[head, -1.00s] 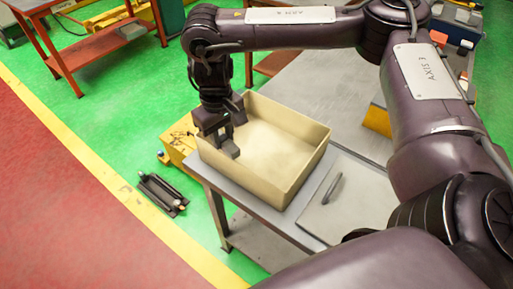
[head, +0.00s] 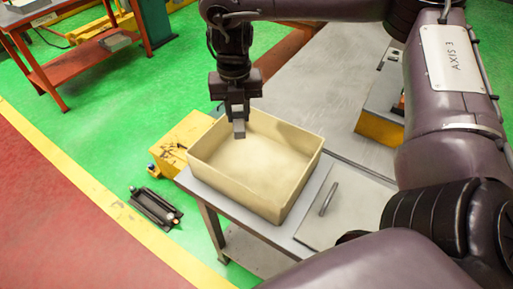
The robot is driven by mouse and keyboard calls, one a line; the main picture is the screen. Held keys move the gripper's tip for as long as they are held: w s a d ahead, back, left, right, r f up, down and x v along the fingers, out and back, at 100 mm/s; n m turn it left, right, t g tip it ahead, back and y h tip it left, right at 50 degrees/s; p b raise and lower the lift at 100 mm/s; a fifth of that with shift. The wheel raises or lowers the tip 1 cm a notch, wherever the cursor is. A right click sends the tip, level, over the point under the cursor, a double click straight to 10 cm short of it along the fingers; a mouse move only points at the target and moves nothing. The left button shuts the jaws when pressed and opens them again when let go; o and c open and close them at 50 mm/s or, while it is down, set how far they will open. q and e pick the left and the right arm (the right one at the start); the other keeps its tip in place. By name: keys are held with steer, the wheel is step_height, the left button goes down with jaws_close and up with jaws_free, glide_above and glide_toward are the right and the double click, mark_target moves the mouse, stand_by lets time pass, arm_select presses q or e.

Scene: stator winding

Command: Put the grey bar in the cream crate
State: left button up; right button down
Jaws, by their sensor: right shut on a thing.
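The cream crate (head: 270,193) stands open at the top on the grey table, and its visible floor is empty. My right gripper (head: 238,112) points down over the crate's back left part. It is shut on the grey bar (head: 239,129), whose lower end shows below the fingers. The bar's upper part is hidden by the fingers. The bar's lower end appears inside the crate's outline, but I cannot tell its height above the floor. My left gripper is not in view.
A pale panel with a grey handle-like piece (head: 327,198) lies right of the crate. A yellow box (head: 183,142) stands left of the table. A yellow and grey bin (head: 381,112) is at the back right. The table (head: 325,100) behind the crate is clear.

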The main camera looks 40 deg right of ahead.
steer(key=n, duration=0.2)
steer(key=d+r+n, duration=0.1)
steer(key=n, duration=0.1)
steer(key=shift+s+r+n, duration=0.1)
steer(key=shift+n, duration=0.3)
steer(key=n, duration=0.4)
steer(key=n+b, duration=0.1)
steer(key=b, duration=0.3)
glide_above(248, 163)
step_height(248, 163, down, 14)
steer(key=shift+f, duration=0.2)
step_height(248, 163, down, 4)
steer(key=shift+p, duration=0.45)
steer(key=shift+f, duration=0.4)
